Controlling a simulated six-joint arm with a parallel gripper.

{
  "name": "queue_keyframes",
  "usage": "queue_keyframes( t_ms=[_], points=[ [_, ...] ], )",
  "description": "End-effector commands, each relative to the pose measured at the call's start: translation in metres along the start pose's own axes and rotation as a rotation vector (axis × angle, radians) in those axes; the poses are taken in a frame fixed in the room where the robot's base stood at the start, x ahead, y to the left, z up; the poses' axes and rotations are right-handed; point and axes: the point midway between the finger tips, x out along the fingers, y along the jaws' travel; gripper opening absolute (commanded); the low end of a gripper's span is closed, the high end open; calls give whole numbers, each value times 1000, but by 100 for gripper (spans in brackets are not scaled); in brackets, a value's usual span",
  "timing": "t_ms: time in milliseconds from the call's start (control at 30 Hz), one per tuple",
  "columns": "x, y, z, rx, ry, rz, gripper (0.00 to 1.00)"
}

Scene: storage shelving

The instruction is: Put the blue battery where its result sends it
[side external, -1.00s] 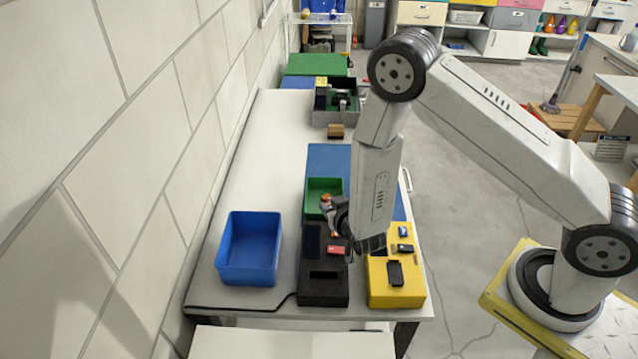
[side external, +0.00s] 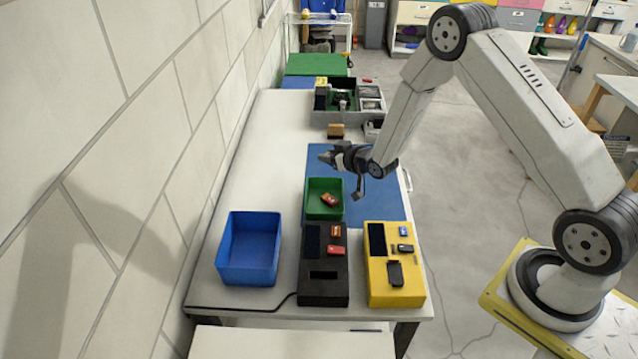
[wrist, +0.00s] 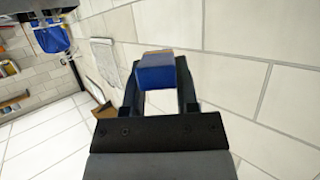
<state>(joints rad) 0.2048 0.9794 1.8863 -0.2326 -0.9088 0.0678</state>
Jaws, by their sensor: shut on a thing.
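My gripper (side external: 328,157) is raised above the back of the blue mat, pointing left. In the wrist view it (wrist: 160,88) is shut on a blue block with a tan top edge, the blue battery (wrist: 160,76). In the side view the battery is too small to make out in the jaws. A black device (side external: 323,292) with a dark panel and a slot stands at the front, with an orange piece (side external: 336,231) and a red piece (side external: 336,250) on it. A yellow device (side external: 398,293) with a dark panel stands to its right. A green tray (side external: 324,214) holds a red-orange battery (side external: 329,200).
A blue bin (side external: 246,275), seemingly empty, stands at the left front by the wall. The blue mat (side external: 385,205) lies behind the devices. A small brown box (side external: 336,130) and a grey sectioned crate (side external: 350,117) stand farther back. The white table is clear along the left.

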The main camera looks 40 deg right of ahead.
Motion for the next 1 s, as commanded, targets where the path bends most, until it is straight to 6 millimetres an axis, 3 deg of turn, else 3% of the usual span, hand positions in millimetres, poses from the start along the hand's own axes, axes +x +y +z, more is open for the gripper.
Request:
queue_keyframes(
  t_ms=[467,1000],
  points=[
    [3,3,4,-3,0,-7,0],
    [19,3,43,-2,-1,-6,0]
  ],
)
